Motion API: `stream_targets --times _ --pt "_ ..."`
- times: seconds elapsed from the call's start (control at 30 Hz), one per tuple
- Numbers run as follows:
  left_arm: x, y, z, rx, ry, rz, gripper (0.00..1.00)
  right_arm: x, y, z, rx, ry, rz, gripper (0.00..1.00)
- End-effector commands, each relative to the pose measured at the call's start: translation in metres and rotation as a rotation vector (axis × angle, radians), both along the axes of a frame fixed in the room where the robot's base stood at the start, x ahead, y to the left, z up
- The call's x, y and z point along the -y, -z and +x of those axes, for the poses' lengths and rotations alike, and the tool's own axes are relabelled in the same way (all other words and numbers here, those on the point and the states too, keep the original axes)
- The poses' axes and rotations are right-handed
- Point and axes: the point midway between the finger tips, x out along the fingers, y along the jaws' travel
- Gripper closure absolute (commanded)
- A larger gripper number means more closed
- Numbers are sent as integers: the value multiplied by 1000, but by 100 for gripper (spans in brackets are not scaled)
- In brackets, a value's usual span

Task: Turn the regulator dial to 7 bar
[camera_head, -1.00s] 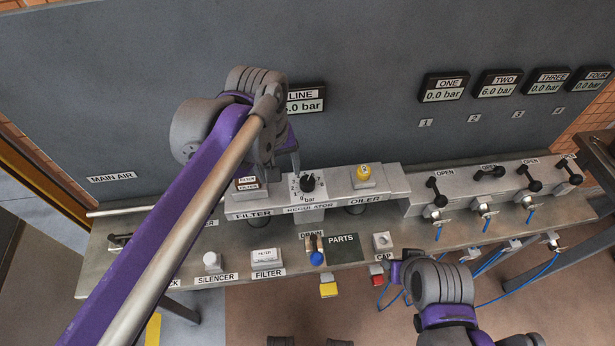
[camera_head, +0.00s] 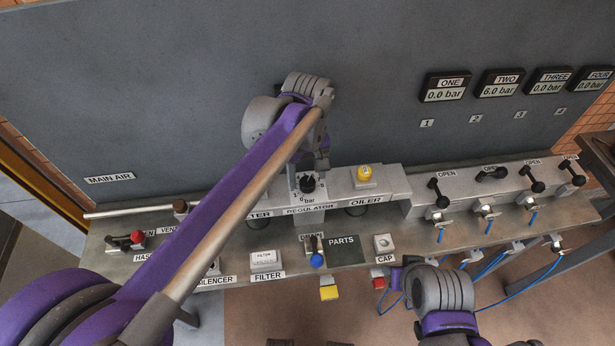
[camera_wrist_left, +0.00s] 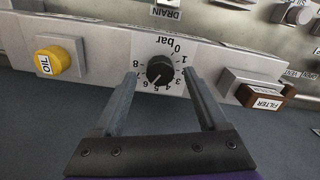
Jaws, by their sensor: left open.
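The regulator dial (camera_head: 307,184) is a black knob on the grey regulator block. In the left wrist view the dial (camera_wrist_left: 160,70) faces me, with a scale from 0 to 8 bar around it. Its white mark points to the lower left, close to 6. My left gripper (camera_head: 308,172) is at the dial and partly covers it. In the wrist view the left gripper (camera_wrist_left: 163,80) is open, one finger on each side of the dial, with gaps showing. My right gripper (camera_head: 397,272) is low by the bench's front edge, its jaws unclear.
A yellow oiler cap (camera_head: 364,173) stands to the right of the regulator. In the wrist view the brown-and-white filter part (camera_wrist_left: 262,96) is beside the right finger. Black valve levers (camera_head: 436,190) line the right side. My left arm hides the line gauge and part of the bench.

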Motion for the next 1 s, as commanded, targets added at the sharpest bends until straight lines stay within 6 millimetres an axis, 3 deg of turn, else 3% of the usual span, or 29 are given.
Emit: stream_targets --times 0.13,0.43,0.83,0.87,1.0 --pt "0 11 0 0 0 0 24 0 1 0 0 0 0 57" --pt "0 12 0 0 0 0 24 0 1 0 0 0 0 57" --pt "0 12 0 0 0 0 96 0 1 0 0 0 0 57" --pt "0 12 0 0 0 0 100 0 1 0 0 0 0 57" --pt "0 12 0 0 2 0 100 0 1 0 0 0 0 57"
